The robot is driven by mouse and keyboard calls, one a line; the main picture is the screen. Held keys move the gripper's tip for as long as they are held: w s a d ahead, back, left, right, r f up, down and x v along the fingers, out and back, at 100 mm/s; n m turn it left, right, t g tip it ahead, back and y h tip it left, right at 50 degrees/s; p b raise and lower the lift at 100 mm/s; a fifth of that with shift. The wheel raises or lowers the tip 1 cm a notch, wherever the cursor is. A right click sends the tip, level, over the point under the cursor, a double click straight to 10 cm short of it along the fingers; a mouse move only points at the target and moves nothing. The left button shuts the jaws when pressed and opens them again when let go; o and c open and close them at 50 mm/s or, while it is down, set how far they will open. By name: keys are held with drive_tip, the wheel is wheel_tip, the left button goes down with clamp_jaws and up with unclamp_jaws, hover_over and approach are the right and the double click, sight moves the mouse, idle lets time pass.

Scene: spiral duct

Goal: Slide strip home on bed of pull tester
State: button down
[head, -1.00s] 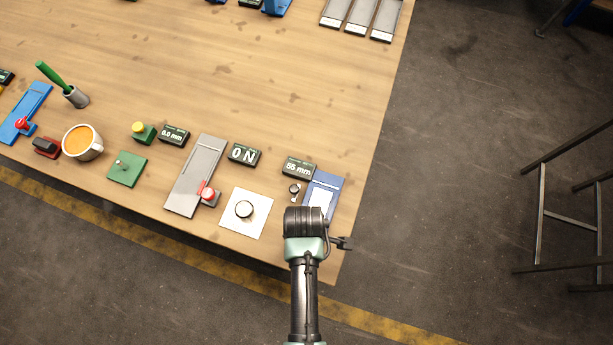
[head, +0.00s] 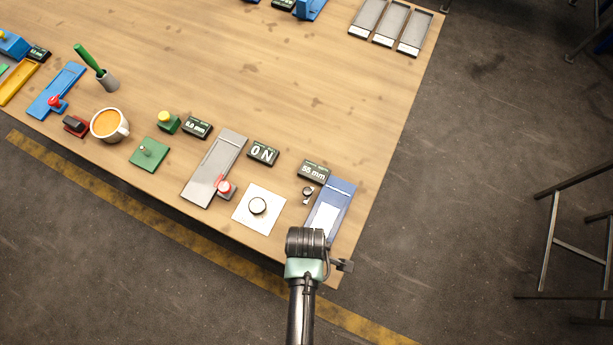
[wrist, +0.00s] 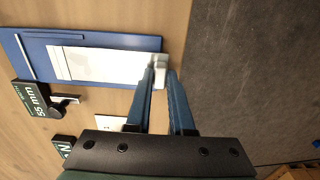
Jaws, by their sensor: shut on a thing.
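A blue bed (head: 342,192) lies near the table's front right corner and also shows in the wrist view (wrist: 25,48). A white strip (head: 326,221) lies lengthwise on it, and the wrist view shows the strip (wrist: 100,66) from above. Bare blue bed shows beyond the strip's far end. My gripper (wrist: 162,77) is shut on a pale tab at the strip's near end, at the bed's near edge. In the head view my wrist hides the fingertips and this end.
A white plate with a round knob (head: 257,205), a "0 N" display (head: 263,152) and a grey bed (head: 214,170) lie farther left.

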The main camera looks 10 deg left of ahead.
drive_tip(key=shift+r+p, duration=3.2)
drive_tip(key=shift+r, duration=0.05)
